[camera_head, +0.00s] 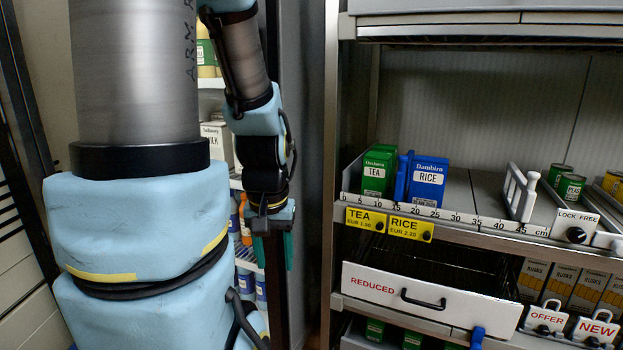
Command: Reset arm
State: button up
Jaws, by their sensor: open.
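My arm fills the left of the head view, with light blue padding and grey metal links. It hangs down to my gripper (275,250), which points downward left of the shelf unit. Its green fingers are apart, and nothing shows between them. A green tea box (378,172) and a blue rice box (427,182) stand upright on the shelf to the right, well apart from my gripper. A blue divider (403,177) stands between the two boxes.
The shelf unit's metal upright (333,170) stands just right of my gripper. Below the shelf is a white drawer front (430,297) marked REDUCED. A white divider (521,192) and green cans (571,188) are further right. A milk carton (217,143) stands behind my arm.

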notch_tip(320, 180, up, 13)
jog(key=p, duration=1.2)
jog(key=shift+p, duration=0.35)
